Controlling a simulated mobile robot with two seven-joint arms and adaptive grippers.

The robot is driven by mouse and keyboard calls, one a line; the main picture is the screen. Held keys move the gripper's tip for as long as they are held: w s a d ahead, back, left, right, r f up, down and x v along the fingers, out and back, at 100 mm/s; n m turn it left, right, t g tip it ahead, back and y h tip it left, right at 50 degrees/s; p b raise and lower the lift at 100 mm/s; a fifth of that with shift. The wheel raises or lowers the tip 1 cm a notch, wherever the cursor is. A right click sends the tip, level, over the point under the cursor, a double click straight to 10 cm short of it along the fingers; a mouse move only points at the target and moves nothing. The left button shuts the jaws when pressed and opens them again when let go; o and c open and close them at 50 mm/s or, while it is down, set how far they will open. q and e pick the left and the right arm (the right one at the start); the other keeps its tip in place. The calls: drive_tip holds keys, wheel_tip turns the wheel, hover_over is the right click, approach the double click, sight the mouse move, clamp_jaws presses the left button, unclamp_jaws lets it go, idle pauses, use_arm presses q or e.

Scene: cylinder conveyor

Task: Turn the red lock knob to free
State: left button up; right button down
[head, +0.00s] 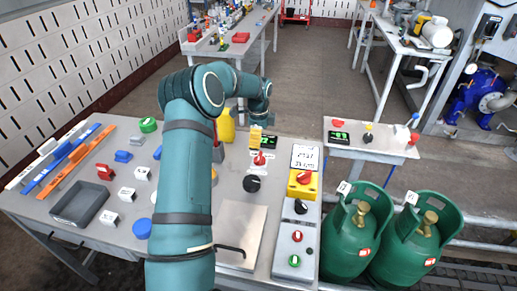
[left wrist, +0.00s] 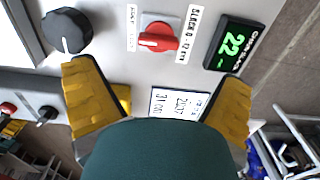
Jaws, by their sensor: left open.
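A red knob (head: 260,158) sits on the bench panel just below my left gripper (head: 256,138) in the head view. In the left wrist view the red knob (left wrist: 157,38) is on a light plate between two printed white labels; the left label is too blurred to read. My left gripper (left wrist: 160,72) is open, with one yellow finger on each side and nothing between the tips. The knob lies just beyond the gap between the fingertips; I cannot tell the distance or any contact. My right gripper is not in view.
A black dial (left wrist: 67,31) and a green-lit display (left wrist: 233,44) flank the knob. A yellow box with another red knob (head: 303,178) stands at right, below a white display card (head: 305,157). Green gas cylinders (head: 350,240) stand by the bench's right edge.

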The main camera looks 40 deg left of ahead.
use_arm(q)
drive_tip(key=shift+r, duration=1.45)
